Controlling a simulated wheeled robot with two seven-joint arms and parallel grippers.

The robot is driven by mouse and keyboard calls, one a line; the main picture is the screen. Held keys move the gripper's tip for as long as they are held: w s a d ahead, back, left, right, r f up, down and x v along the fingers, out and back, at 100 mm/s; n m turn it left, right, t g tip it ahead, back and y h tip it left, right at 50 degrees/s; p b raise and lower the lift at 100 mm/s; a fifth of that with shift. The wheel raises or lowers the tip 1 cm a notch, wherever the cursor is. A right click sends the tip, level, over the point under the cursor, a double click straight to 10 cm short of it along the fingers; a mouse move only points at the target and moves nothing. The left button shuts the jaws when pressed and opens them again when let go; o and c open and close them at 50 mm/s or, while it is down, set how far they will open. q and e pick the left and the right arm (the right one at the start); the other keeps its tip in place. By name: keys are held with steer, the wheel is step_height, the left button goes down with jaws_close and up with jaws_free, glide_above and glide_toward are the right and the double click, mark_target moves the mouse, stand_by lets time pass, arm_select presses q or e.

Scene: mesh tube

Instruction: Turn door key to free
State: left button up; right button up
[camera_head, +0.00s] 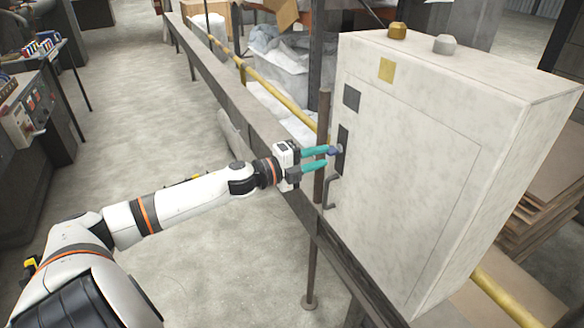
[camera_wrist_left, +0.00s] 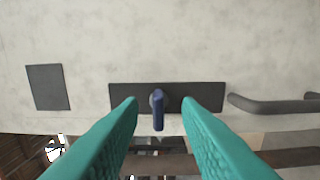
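The door key (camera_wrist_left: 158,108) is a small blue key standing in a dark lock plate (camera_wrist_left: 197,92) on the face of a pale metal cabinet (camera_head: 410,180). In the head view the key (camera_head: 333,150) shows at the tip of my left gripper's upper finger. My left gripper (camera_head: 321,157) has teal fingers spread apart. In the left wrist view the fingers (camera_wrist_left: 160,104) stand on both sides of the key with a gap on each side, so it is open and holds nothing. My right gripper is not in view.
A dark bent door handle (camera_head: 329,192) sits below the lock plate, close to the lower finger. A dark square (camera_head: 352,97) is above the plate. A rusty vertical post (camera_head: 322,135) and a long rail (camera_head: 232,95) run beside the cabinet. Open floor lies left.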

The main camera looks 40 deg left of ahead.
arm_select(q)
steer(key=v, duration=0.7)
steer(key=shift+s, duration=0.35)
steer(key=shift+a, duration=0.15)
